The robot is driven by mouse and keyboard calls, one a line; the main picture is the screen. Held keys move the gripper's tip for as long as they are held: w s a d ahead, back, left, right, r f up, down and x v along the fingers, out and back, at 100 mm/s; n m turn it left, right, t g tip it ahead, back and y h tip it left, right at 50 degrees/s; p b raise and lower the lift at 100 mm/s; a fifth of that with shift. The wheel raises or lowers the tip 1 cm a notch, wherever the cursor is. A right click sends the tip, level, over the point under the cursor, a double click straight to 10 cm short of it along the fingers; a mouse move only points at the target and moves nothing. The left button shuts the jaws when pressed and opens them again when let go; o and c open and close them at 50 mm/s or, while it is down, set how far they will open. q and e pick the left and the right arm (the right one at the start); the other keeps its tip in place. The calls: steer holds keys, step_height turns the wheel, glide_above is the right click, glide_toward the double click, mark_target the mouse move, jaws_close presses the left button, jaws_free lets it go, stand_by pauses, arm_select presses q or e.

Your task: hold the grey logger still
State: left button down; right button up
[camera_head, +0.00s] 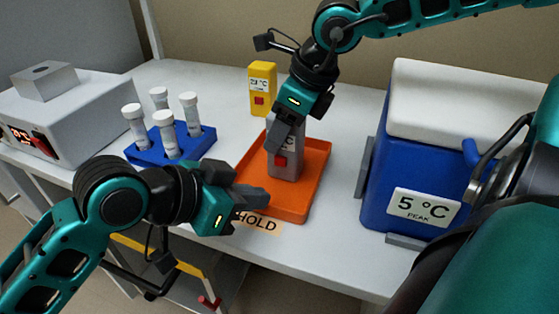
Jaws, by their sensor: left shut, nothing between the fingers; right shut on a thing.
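The grey logger (287,166) stands upright in the orange tray (309,190) at the middle of the table. It has a red button on its front, and its display is partly hidden. My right gripper (284,138) comes from above and is shut on the logger's upper part. My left gripper (262,197) is shut and empty at the tray's front left edge, just left of and nearer than the logger. A label reading HOLD (258,225) lies on the table in front of the tray, partly covered by my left gripper.
A yellow logger (262,90) stands behind the tray. A blue rack (205,138) with several capped tubes is at the left, beside a grey device (65,110) with a red display. A blue cooler with a white lid (378,190) labelled 5 °C stands at the right.

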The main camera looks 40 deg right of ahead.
stand_by(0.4)
steer(key=o, duration=1.2)
steer(key=v, duration=1.2)
